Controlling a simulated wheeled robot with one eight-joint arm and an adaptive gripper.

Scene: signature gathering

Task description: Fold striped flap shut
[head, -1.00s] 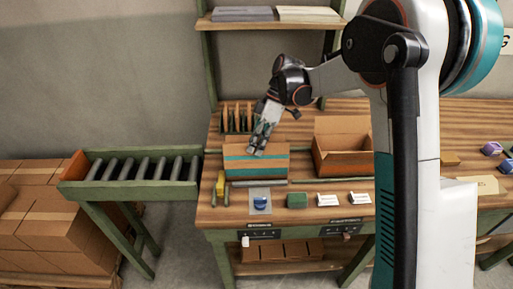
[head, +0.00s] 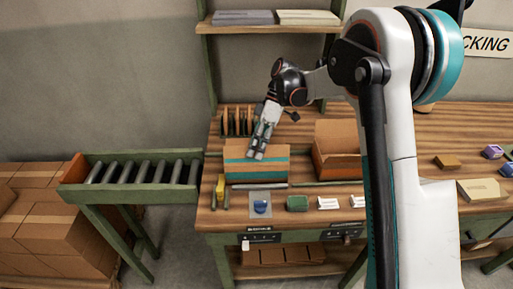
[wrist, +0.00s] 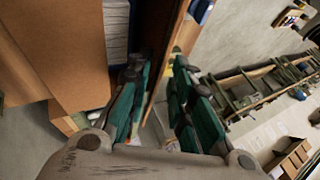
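A cardboard box (head: 240,175) with a teal stripe (head: 236,163) across its near side stands on the bench, left of centre. My gripper (head: 257,154) reaches down from behind, with its fingertips overlapping the top of the striped side in the head view. In the wrist view my gripper (wrist: 158,95) has its two green-padded fingers spread. A thin brown cardboard panel (wrist: 164,45), seen nearly edge-on, runs down toward the gap between them. Contact with either finger cannot be made out. Pale contents (wrist: 116,30) show inside the box beside this panel.
A second open box (head: 337,168) stands just to the right. Upright dividers (head: 237,122) stand behind on the left. Small items, including a blue one (head: 261,206) and a green one (head: 297,203), lie along the front. A roller conveyor (head: 140,170) adjoins the bench's left.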

